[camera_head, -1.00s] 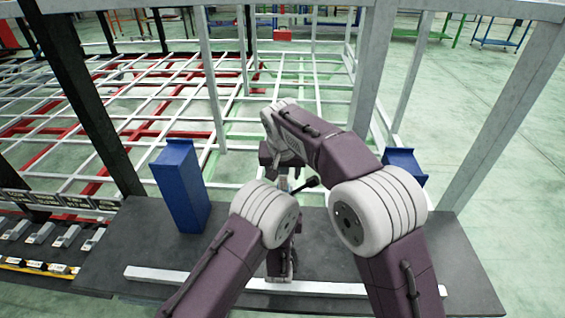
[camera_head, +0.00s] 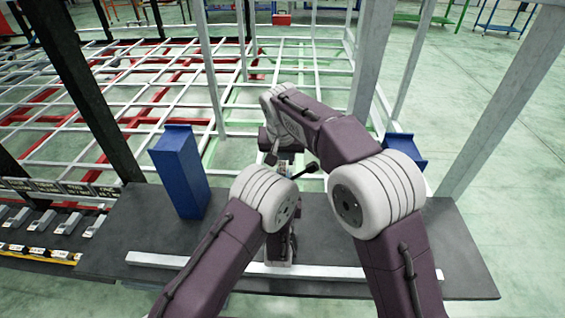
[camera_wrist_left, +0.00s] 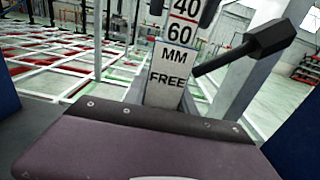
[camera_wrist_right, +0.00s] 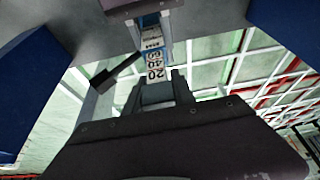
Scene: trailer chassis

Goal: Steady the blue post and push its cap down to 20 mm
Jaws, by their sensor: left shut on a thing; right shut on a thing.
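The post stands mid-table, mostly behind my arms in the head view. Its white scale shows 40, 60, MM and FREE in the left wrist view (camera_wrist_left: 172,60). The right wrist view shows the scale (camera_wrist_right: 154,62) with 20 nearest my right gripper, and a blue part of the post (camera_wrist_right: 150,20) beyond it. My right gripper (camera_head: 275,153) is above, shut at the 20 end; the cap is hidden between its fingers. My left gripper (camera_head: 282,243) is low and shut on the post. A black handle (camera_wrist_left: 250,42) sticks out beside the scale, also in the right wrist view (camera_wrist_right: 116,70).
Blue blocks stand left (camera_head: 180,172) and right (camera_head: 408,152) of my arms. A white rail (camera_head: 330,270) lies along the front of the dark table (camera_head: 115,240). Upright frame posts (camera_head: 487,125) rise behind. The table is clear at the right.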

